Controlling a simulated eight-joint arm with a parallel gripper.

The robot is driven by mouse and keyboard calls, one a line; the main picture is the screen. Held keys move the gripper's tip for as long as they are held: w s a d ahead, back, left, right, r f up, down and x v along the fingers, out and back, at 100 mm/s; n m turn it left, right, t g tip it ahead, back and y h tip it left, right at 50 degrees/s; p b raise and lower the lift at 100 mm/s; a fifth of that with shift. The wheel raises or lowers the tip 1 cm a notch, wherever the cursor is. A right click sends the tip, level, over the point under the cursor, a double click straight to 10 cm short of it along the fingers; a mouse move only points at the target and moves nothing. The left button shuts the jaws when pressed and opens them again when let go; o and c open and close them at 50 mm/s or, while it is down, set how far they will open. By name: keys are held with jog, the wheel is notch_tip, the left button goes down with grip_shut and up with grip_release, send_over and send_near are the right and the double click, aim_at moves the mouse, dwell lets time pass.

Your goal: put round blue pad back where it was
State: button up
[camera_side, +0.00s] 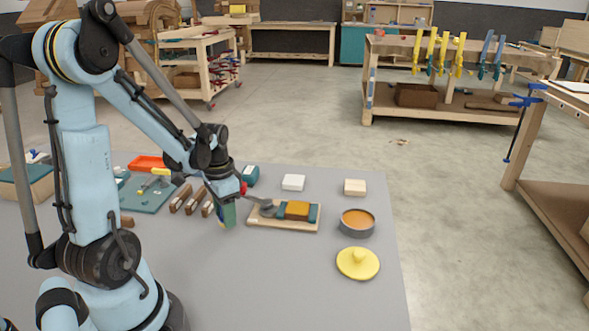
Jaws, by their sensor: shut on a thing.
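My gripper (232,203) points down over the grey table, just left of a light wooden board. It is shut on a small blue-green piece (229,214), which fits the round blue pad. The piece is seen nearly edge-on and partly covered by the fingers, so its round shape does not show. It looks close to the table top; I cannot tell whether it touches. The wooden board (256,222) carries an orange-brown block (297,210) between teal pieces, with a grey rounded thing (266,208) at its left end.
A tin with orange contents (357,222) and a yellow knobbed lid (358,263) stand right. White (293,182) and cream (355,187) blocks lie behind the board. Brown bars (181,198) lie left of my gripper, beside a teal mat (139,203). The table's front middle is clear.

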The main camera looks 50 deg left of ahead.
jog(key=shift+f, duration=0.95)
jog(key=shift+f, duration=0.1)
jog(key=o, duration=0.9)
jog(key=shift+o, duration=0.2)
notch_tip(320, 180, up, 12)
jog(key=shift+r, duration=0.1)
jog(key=w+d+t, duration=0.2)
jog(key=d+t, duration=0.1)
jog(key=d, duration=0.6)
jog(key=w+d+r+t, duration=0.1)
jog(key=d+t, duration=0.3)
jog(key=d, duration=0.5)
jog(key=shift+w+d+r, duration=0.2)
jog(key=shift+w+d, duration=0.05)
jog(key=shift+w, duration=0.45)
